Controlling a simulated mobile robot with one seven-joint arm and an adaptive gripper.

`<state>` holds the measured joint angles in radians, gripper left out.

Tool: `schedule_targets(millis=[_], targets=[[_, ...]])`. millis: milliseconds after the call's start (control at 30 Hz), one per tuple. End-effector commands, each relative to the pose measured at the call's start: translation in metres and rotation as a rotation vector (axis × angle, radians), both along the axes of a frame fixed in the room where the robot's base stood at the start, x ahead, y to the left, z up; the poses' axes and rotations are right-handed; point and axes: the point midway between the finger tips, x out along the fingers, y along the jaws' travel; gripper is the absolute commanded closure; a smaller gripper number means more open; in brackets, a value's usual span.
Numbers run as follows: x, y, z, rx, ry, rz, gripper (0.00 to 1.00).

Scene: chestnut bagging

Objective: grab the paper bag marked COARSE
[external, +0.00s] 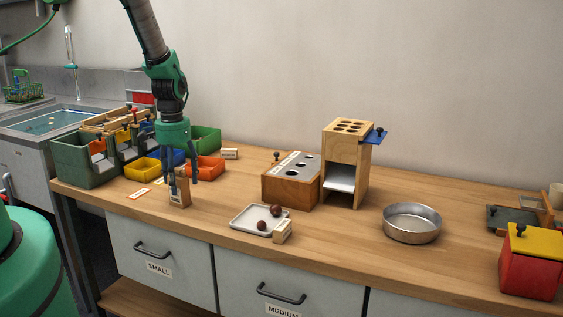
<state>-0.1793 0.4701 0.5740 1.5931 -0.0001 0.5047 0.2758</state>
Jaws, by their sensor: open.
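My gripper (182,177) points down over the left part of the worktop, with its fingers open. A small upright brown bag-like object (180,196) with a pale label stands below and between the fingers, partly hidden by them. I cannot read its label, so I cannot tell whether it is the bag marked COARSE. I cannot tell whether the fingers touch it.
Yellow (142,168) and orange (206,168) bins stand close behind my gripper. A white tray (244,215) with two chestnuts and a small labelled block (283,232) lies to the right. A metal pan (411,223) stands farther right.

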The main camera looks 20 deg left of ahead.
Motion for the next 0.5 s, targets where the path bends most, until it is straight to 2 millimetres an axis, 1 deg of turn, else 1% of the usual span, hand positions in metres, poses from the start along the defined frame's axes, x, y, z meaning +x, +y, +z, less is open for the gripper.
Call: schedule_targets(millis=[467,500], targets=[[0.0001,0.0000,0.0006,0.000,0.000,0.000,0.33],[0.0001,0.0000,0.0006,0.000,0.000,0.000,0.41]])
